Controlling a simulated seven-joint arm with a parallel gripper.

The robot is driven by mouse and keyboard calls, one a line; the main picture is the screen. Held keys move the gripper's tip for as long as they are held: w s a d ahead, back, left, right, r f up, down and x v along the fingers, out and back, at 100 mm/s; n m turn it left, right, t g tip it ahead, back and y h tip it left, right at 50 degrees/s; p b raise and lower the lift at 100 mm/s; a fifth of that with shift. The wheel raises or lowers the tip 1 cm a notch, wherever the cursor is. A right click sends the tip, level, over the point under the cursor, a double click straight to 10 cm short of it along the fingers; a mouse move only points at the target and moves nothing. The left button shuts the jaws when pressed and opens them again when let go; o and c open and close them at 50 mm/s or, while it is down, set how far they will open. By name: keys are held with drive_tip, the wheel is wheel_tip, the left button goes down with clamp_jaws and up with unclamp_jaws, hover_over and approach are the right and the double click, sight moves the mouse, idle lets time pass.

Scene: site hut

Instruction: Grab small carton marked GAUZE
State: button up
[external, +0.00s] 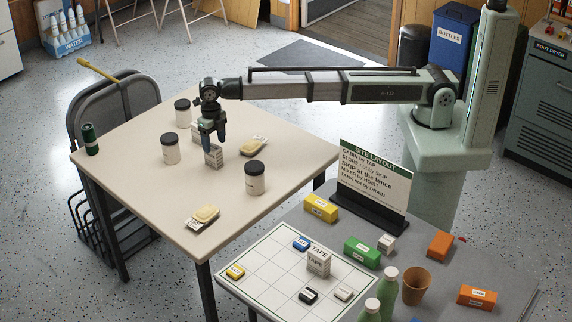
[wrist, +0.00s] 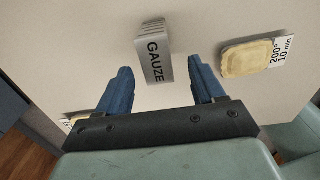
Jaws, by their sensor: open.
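A small light carton marked GAUZE (wrist: 155,58) stands on the table in the wrist view, its black lettering facing the camera. My gripper (wrist: 161,68) is open and empty, with one blue finger on each side of the line to the carton. The carton shows just beyond the fingertips, apart from them. In the external view my gripper (external: 212,142) points down over the cream table, right above a small pale carton (external: 213,156).
Dark-lidded jars (external: 170,149) stand around the cream table (external: 140,195). A pastry-like block on a card (external: 254,146) lies right of my gripper, and another (external: 205,215) lies nearer the front.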

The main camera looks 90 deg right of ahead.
sight(213, 154)
drive_tip(key=shift+w+d+f, duration=0.1)
drive_tip(key=shift+w+f, duration=0.1)
drive_tip(key=shift+f, duration=1.4)
drive_tip(key=shift+w+f, duration=0.15)
drive_tip(key=shift+f, duration=1.45)
drive_tip(key=c, duration=1)
